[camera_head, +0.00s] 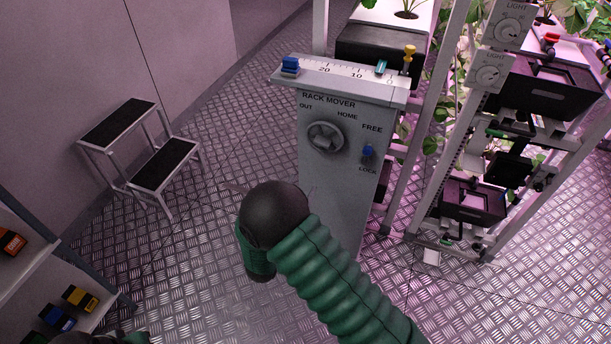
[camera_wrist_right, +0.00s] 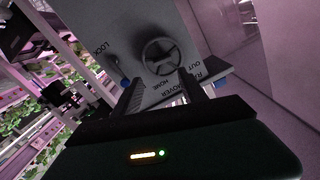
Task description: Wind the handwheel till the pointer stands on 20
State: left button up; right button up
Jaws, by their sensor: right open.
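The handwheel (camera_head: 325,137) is a dark, spoked wheel on the front of the grey rack mover cabinet (camera_head: 335,195). It also shows in the right wrist view (camera_wrist_right: 160,57). On top, a scale (camera_head: 342,73) reads 20, 10 and 0 from left to right. A teal marker (camera_head: 381,66), apparently the pointer, stands close to 0. A blue-knobbed lever (camera_head: 368,152) sits between FREE and LOCK; its exact setting is unclear. My right gripper (camera_wrist_right: 160,78) is open and empty, facing the wheel, seemingly apart from it. In the head view my black wrist hides most of it.
Plant racks (camera_head: 470,130) stand close on the right. A step stool (camera_head: 150,150) stands left. A shelf (camera_head: 40,265) holds small boxes. The floor between is clear.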

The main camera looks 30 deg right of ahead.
aim_at(320, 148)
notch_tip(320, 148, down, 2)
jog(key=m+b, duration=0.3)
jog(key=m, duration=0.5)
jog(key=shift+s+b, duration=0.15)
jog(key=shift+b, duration=0.25)
jog(key=c, duration=0.3)
jog(key=w+d+r+m+b, duration=0.3)
jog(key=w+d+m+b, duration=0.2)
jog(key=w+d+m, duration=0.3)
jog(key=x, duration=0.5)
jog(key=shift+s+d, duration=0.15)
jog(key=shift+d, duration=0.25)
jog(key=shift+c, duration=0.3)
grip_shut()
